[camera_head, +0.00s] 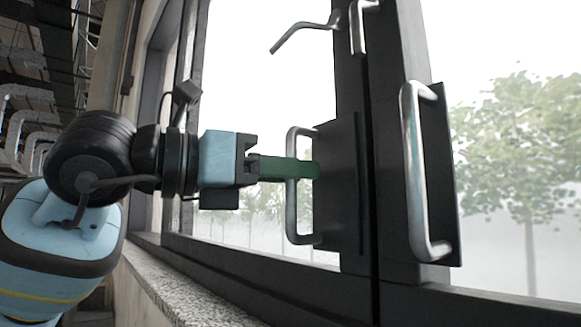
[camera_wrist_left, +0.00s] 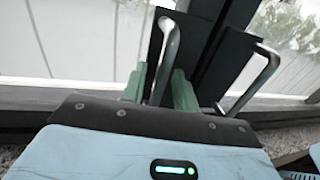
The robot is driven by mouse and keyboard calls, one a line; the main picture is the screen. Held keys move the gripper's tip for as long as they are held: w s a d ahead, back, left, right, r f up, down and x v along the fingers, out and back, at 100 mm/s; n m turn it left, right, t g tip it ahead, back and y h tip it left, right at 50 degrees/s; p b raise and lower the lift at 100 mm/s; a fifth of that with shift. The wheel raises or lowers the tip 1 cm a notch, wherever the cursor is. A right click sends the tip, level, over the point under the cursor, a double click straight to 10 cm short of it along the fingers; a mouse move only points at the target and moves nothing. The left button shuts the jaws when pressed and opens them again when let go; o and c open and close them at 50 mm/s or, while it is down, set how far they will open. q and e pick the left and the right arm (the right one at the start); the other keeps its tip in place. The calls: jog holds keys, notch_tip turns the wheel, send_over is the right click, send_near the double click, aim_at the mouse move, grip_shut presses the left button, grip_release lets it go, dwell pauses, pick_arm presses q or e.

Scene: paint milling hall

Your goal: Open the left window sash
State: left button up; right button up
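The left window sash (camera_head: 348,110) has a dark frame and looks shut against the sash to its right. Its upright metal pull handle (camera_head: 291,215) sits on a dark plate. My left gripper (camera_head: 312,169) reaches in from the left at the handle's mid-height, and its green fingers overlap the bar. In the left wrist view the handle (camera_wrist_left: 168,50) passes between the two fingers of the left gripper (camera_wrist_left: 160,80). Narrow gaps seem to show beside the bar, so the fingers look open around it. My right gripper is in neither view.
A second pull handle (camera_head: 416,190) stands on the right sash, close to the left one. A bent metal lever (camera_head: 305,32) juts left above the left handle. A speckled stone sill (camera_head: 185,295) runs below the window. Trees show outside.

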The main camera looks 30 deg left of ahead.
pick_arm(q)
jog(key=shift+w+d, duration=0.15)
jog(key=shift+w, duration=0.15)
grip_shut()
dwell(0.3)
